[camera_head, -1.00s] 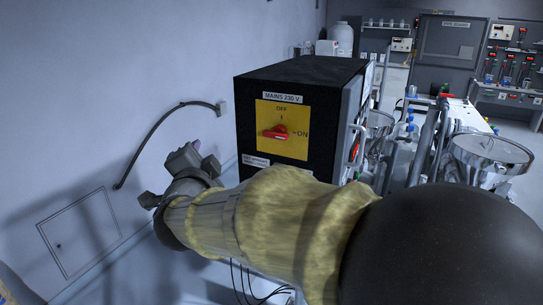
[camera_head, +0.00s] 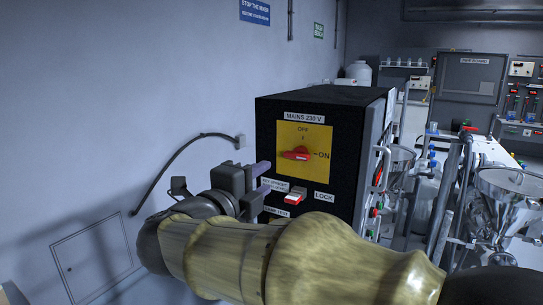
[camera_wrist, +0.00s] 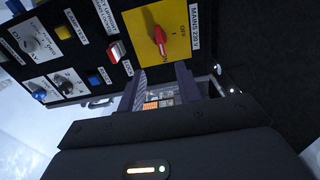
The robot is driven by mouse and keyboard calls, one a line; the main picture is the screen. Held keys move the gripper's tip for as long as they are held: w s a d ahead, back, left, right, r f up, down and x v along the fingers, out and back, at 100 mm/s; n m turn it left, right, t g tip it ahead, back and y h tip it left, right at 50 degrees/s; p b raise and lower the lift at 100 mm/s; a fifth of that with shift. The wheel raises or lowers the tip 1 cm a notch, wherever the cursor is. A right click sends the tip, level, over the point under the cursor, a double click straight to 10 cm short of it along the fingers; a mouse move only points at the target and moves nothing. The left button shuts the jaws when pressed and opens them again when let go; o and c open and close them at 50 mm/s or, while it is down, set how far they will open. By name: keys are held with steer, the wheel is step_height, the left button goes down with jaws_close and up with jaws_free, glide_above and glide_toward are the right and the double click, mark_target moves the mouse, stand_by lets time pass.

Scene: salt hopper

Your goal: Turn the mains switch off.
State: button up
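The mains switch (camera_head: 298,154) is a red rotary handle on a yellow plate, on the front of a black cabinet (camera_head: 345,135) labelled "MAINS 230 V". Its handle lies sideways, pointing toward ON; OFF is marked at the top. It also shows in the wrist view (camera_wrist: 160,38), near the top. My gripper (camera_head: 264,180) is left of and below the switch, in front of the cabinet. In the wrist view, its two purple fingers (camera_wrist: 161,86) are apart with nothing held between them. They appear apart from the switch handle.
A red and white switch (camera_head: 294,197) labelled LOCK sits just below the yellow plate. More knobs and buttons, including a yellow button (camera_wrist: 62,32), show in the wrist view. A handle (camera_head: 383,165) sticks out on the cabinet's right side. A cable (camera_head: 170,165) runs along the left wall.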

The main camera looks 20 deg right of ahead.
mark_target(295, 157)
steer(key=p+x, duration=0.2)
steer(key=x, duration=1.4)
steer(key=shift+p, duration=0.4)
steer(key=c, duration=0.6)
